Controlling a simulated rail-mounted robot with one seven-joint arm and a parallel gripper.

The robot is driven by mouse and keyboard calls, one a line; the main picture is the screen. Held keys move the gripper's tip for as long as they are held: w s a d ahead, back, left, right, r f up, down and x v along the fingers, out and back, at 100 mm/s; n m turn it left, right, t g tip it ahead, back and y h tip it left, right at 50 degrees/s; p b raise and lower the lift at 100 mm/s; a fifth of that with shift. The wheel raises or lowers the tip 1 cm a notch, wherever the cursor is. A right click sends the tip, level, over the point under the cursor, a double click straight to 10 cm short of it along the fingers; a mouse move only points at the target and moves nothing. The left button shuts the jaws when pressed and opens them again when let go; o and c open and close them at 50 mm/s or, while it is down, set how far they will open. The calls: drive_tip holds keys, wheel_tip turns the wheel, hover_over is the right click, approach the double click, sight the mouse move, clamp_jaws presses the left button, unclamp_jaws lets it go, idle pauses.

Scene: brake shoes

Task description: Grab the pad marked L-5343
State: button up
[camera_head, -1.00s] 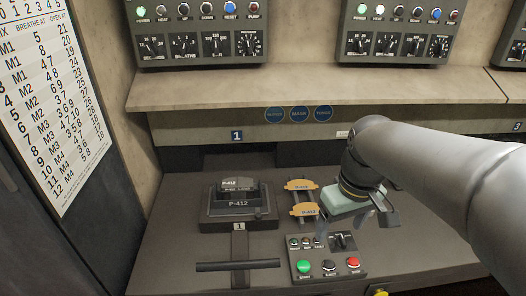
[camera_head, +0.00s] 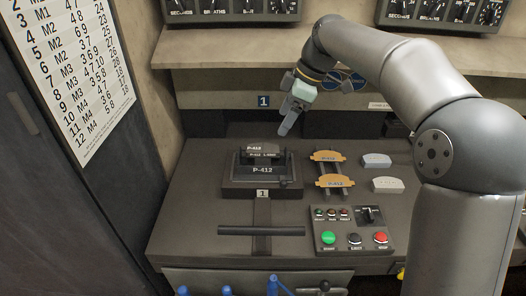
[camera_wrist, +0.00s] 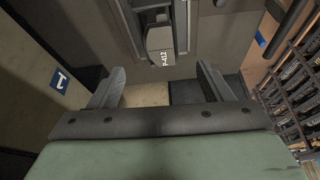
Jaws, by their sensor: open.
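I cannot read L-5343 on anything. Two pale pads, a far one (camera_head: 376,160) and a near one (camera_head: 388,185), lie right of the yellow shoes in the head view; their marks are too small to read. A dark fixture (camera_head: 262,188) marked P-412 holds a dark part (camera_head: 262,155) with a small label, P-412 and a second line I cannot make out. A block marked P-412 (camera_wrist: 160,40) shows in the wrist view. My gripper (camera_head: 287,122) is open and empty, above and behind the fixture; its fingers also show in the wrist view (camera_wrist: 162,88).
Two yellow shoes (camera_head: 328,156) (camera_head: 335,181) marked P-412 sit on a small rack. A button box (camera_head: 350,229) stands in front of them. A dark T-bar (camera_head: 261,231) lies before the fixture. A shelf (camera_head: 220,82) overhangs the back.

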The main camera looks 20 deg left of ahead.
sight(264, 147)
drive_tip(key=x, duration=0.4)
drive_tip(key=shift+a+f, duration=0.15)
drive_tip(key=shift+f, duration=0.15)
drive_tip(key=shift+a+p+x, duration=0.2)
drive_tip(key=shift+p+x, duration=0.05)
drive_tip(key=shift+x, duration=1.1)
drive_tip(key=shift+a+p+x, duration=0.25)
drive_tip(key=shift+x, duration=1.1)
drive_tip(key=shift+r, duration=0.25)
drive_tip(key=c, duration=1.3)
